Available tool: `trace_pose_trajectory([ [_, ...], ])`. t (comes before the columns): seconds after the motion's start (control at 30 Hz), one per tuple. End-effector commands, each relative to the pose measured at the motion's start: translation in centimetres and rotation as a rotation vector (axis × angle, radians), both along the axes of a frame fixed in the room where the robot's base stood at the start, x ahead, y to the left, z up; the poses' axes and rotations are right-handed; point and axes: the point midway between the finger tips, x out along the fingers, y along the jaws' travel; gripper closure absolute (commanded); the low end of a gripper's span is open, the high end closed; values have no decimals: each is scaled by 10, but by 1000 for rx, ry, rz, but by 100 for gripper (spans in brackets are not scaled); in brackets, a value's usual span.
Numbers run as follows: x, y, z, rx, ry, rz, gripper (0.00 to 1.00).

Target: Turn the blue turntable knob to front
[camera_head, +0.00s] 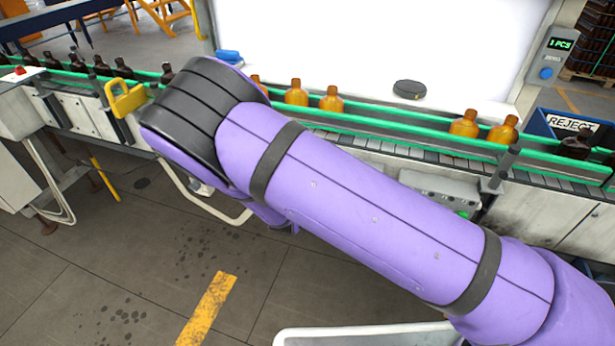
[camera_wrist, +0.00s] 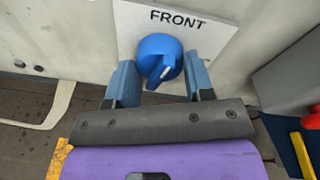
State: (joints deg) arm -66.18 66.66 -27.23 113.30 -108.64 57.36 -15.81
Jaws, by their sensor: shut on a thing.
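The blue knob (camera_wrist: 158,58) is round with a raised grip ridge and a white mark, set on a pale plate under the black word FRONT. The plate (camera_wrist: 205,32) shows in the wrist view. The white mark is on the lower right part of the knob, away from the word. My gripper (camera_wrist: 159,66) has one blue finger on each side of the knob and is shut on it. The exact contact is hard to see. In the head view my purple arm hides the gripper and the knob.
In the head view a conveyor with green rails (camera_head: 400,118) carries amber bottles (camera_head: 297,92) and dark bottles. A black puck-like object (camera_head: 409,89) lies by the white panel. A blue REJECT bin (camera_head: 570,124) is at right. Red and yellow parts (camera_wrist: 312,118) show at the wrist view's right edge.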

Motion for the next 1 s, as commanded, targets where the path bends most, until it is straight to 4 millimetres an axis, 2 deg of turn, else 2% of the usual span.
trace_pose_trajectory([
  [0.4,0,1,0,-190,70,2,76],
  [0.97,0,1,0,-222,81,3,76],
  [1.0,0,1,0,-222,81,3,50],
])
